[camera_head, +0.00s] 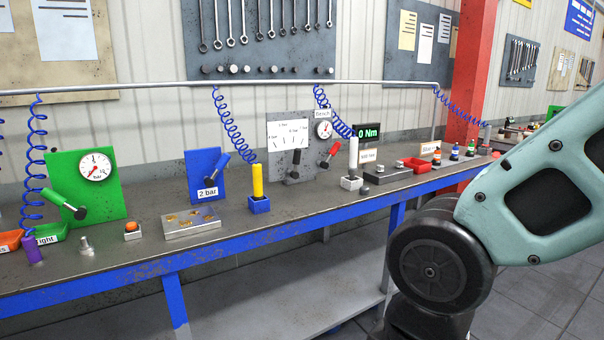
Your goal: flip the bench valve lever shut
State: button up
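The label "Bench" (323,113) is on a grey panel (308,170) at the back middle of the workbench, above a round white gauge (324,129). Below the gauge is a lever with a red handle (332,150), tilted up to the right. To its left on the same panel is a black-handled lever (296,158), nearly upright below a white scale card (289,134). My gripper is out of view; only parts of my arm show at the right.
The workbench (130,265) has a blue front rail. A green panel (75,170) and a blue panel (207,165) carry other levers. A yellow-handled tool (257,180) and a white one (353,160) stand upright in front. Coiled blue hoses (233,130) hang from a pipe.

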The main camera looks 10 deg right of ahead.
aim_at(325, 165)
jog(key=i+j+z, duration=0.3)
jog(key=i, duration=0.25)
jog(key=i+l+u, duration=0.5)
jog(key=i, duration=0.5)
jog(key=i+l+u, duration=0.45)
jog(key=i+l, duration=0.45)
jog(key=l, duration=0.2)
